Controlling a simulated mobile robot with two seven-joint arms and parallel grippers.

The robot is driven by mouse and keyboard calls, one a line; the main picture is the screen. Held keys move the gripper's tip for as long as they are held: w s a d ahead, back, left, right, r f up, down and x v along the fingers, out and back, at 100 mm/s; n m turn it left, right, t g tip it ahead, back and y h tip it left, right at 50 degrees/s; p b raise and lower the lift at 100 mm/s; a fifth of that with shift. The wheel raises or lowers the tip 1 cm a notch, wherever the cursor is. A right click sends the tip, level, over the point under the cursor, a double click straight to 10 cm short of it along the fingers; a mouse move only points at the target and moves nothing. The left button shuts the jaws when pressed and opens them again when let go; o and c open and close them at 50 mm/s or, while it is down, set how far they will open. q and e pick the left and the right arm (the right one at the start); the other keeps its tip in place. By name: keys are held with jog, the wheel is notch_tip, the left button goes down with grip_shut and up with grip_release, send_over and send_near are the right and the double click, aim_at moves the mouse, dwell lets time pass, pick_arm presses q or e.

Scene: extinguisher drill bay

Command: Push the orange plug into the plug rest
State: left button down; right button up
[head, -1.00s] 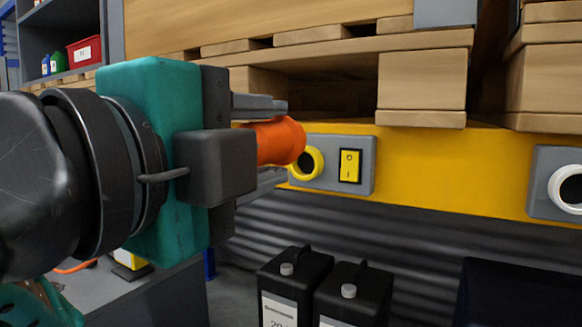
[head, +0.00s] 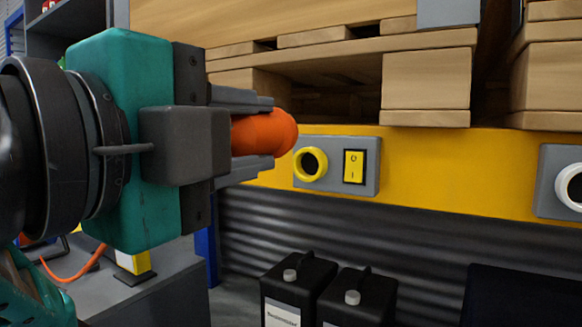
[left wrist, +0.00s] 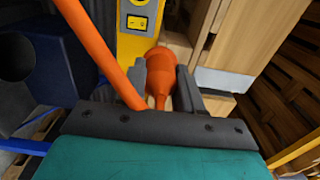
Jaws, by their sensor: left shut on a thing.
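The orange plug (head: 266,132) is held between the fingers of my left gripper (head: 262,134), which is shut on it. The plug lies roughly level, its rounded front end pointing right. In the left wrist view the plug (left wrist: 158,68) sits between the fingertips, with its narrow tail towards the palm. A white-ringed opening (head: 571,187) is at the far right. I cannot tell which ring is the plug rest. My right gripper is not in view.
A yellow switch (head: 354,167) is beside the yellow ring on the yellow beam (head: 440,170). Wooden pallets (head: 426,82) are above it. Black canisters (head: 358,297) stand below. An orange cable (left wrist: 100,50) crosses the left wrist view.

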pick_arm(q)
jog(key=w+a+f+b, duration=0.1)
jog(key=w+a, duration=0.3)
jog(key=a, duration=0.4)
jog(key=w+a+f+b, duration=0.2)
jog(key=w+a, duration=0.3)
jog(key=a, duration=0.2)
jog(key=shift+a+b, duration=0.35)
jog(key=shift+b, duration=0.05)
dwell(0.8)
jog(key=shift+f, duration=0.15)
jog(key=w+a+f+b, duration=0.1)
jog(key=w+a, duration=0.4)
jog(key=a, duration=0.3)
jog(key=w+a+f+b, duration=0.1)
jog(key=w+a+f, duration=0.1)
jog(key=w+a, duration=0.3)
jog(key=shift+a+f, duration=0.2)
jog(key=shift+a, duration=1.8)
